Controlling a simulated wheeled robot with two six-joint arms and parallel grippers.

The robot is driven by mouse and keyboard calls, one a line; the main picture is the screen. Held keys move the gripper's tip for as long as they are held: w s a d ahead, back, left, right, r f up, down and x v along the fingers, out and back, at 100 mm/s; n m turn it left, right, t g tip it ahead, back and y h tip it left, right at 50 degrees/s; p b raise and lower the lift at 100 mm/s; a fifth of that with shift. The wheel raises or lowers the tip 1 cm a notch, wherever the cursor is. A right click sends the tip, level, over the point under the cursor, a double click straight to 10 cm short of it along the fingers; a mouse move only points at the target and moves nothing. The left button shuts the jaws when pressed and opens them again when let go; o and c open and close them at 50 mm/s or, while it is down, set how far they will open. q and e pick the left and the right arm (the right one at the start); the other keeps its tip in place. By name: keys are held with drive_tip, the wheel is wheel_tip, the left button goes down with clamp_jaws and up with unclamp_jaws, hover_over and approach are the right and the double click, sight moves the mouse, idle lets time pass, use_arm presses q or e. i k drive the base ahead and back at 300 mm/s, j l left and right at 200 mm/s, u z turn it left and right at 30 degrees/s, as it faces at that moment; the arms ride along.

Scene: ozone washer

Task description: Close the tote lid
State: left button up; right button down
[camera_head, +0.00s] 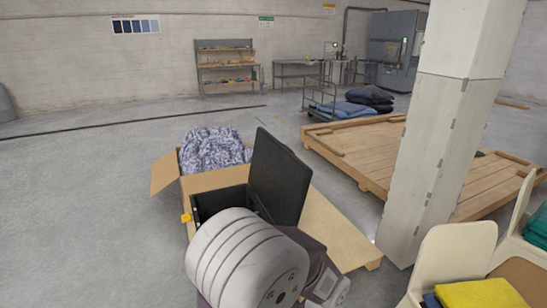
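A black tote (204,205) stands on a wooden surface (325,232) in the middle of the head view. Its black lid (280,175) is raised and stands steeply tilted on the tote's right side. A small orange-yellow part (186,217) shows at the tote's left edge. The front of the tote is hidden behind a large pale ribbed rounded body in the foreground. Neither my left gripper nor my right gripper can be made out in this view.
An open cardboard box (165,173) with blue-white patterned fabric (212,150) stands behind the tote. A white pillar (440,130) and a wooden platform (360,150) are to the right. The grey floor (80,220) at left is clear.

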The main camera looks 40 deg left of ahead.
sight(280, 180)
drive_tip(key=i+l+u, duration=0.15)
drive_tip(key=i+u, duration=0.25)
drive_tip(key=i+l+u, duration=0.2)
drive_tip(key=i+u, duration=0.25)
drive_tip(key=i+l+u, duration=0.2)
drive_tip(key=l+u, duration=0.2)
